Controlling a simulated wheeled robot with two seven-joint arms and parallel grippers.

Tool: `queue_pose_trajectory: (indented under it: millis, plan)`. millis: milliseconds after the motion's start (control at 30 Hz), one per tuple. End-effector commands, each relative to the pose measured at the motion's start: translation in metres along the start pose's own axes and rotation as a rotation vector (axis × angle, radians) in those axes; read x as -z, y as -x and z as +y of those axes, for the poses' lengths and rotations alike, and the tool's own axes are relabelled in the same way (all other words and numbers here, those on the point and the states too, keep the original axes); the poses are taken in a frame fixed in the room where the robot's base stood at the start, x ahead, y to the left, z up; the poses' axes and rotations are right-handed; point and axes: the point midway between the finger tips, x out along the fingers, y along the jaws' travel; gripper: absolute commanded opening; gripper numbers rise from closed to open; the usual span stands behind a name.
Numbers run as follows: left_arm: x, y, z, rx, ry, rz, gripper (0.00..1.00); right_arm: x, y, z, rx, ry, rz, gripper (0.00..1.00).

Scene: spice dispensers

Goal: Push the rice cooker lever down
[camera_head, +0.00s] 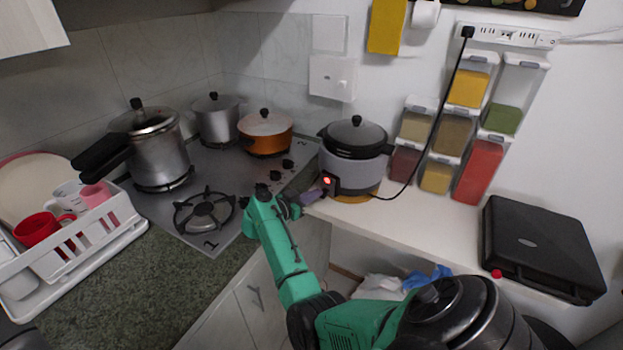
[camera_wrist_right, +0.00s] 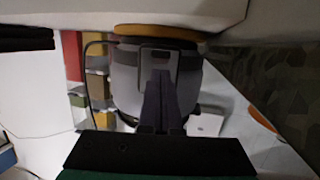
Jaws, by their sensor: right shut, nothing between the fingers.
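The rice cooker (camera_head: 355,165) is grey with a black lid and stands on a round wooden board on the white counter. Its front control panel (camera_head: 328,183) shows a lit red light. The lever is too small to make out. My right gripper (camera_head: 313,197) is shut and empty, just left of and slightly below the panel. In the right wrist view, which is upside down, the shut right gripper (camera_wrist_right: 161,82) points at the cooker (camera_wrist_right: 125,75) and overlaps its panel (camera_wrist_right: 160,56). I cannot tell whether they touch. My left gripper is out of view.
A stove (camera_head: 222,170) with several pots stands left of the cooker. Spice dispensers (camera_head: 480,160) hang on the right wall. A black cord runs from the cooker to a power strip (camera_head: 507,36). A black appliance (camera_head: 540,245) sits right; the counter (camera_head: 425,212) between is clear.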

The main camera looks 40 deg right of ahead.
Motion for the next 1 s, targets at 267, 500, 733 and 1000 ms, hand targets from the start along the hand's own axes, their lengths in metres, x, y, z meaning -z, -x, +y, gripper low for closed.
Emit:
queue_pose_trajectory:
  millis: [267,500,733,1000]
  plan:
    - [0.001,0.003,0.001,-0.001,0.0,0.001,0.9,0.018,0.004,0.0,0.0,-0.003,0.0,0.0]
    - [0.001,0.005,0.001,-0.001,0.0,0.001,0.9,0.072,0.018,-0.001,0.0,-0.006,-0.001,0.0]
    - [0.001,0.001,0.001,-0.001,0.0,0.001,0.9,0.128,0.03,0.0,0.0,-0.006,0.001,0.0]
    - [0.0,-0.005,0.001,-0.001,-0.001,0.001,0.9,0.183,0.043,-0.001,0.001,-0.003,0.002,0.0]
